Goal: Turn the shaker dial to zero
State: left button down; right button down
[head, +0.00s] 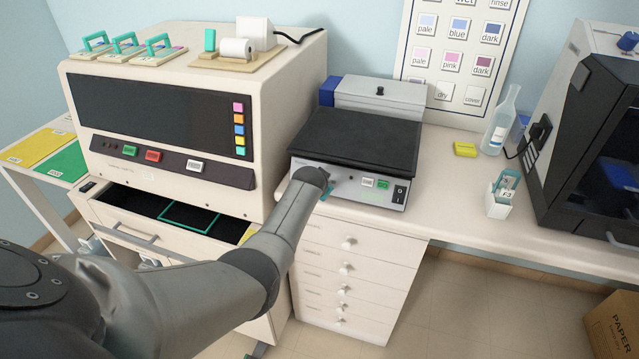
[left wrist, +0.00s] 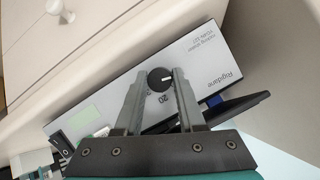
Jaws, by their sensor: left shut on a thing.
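The shaker (head: 350,145) is a pale unit with a dark flat platform, standing on the counter. Its front panel shows in the left wrist view (left wrist: 205,62). The dial (left wrist: 160,81) is a round black knob with a light pointer line, with printed numbers including 20 beside it. My left gripper (left wrist: 160,74) is shut on the dial, one finger on each side of it. In the head view my left arm reaches the left part of the shaker's front panel and hides the dial. My right gripper is not in view.
A large slide-staining machine (head: 170,85) with an open drawer (head: 120,218) stands left of the shaker. A slide holder (head: 499,204), a clear bottle (head: 498,125) and a yellow block (head: 465,149) stand to the right. A dark enclosure (head: 590,130) is at far right.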

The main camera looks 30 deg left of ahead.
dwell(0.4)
pick_arm(q)
jog(key=c, duration=0.5)
grip_release()
jog(key=shift+s+d+r+p, duration=0.2)
jog(key=shift+s+r+p, duration=0.25)
jog(key=shift+r+p, duration=0.1)
jog(key=p+v, duration=0.4)
jog(key=v, duration=0.9)
jog(key=shift+s, duration=0.35)
jog(key=shift+d+r, duration=0.1)
jog(key=shift+d, duration=0.05)
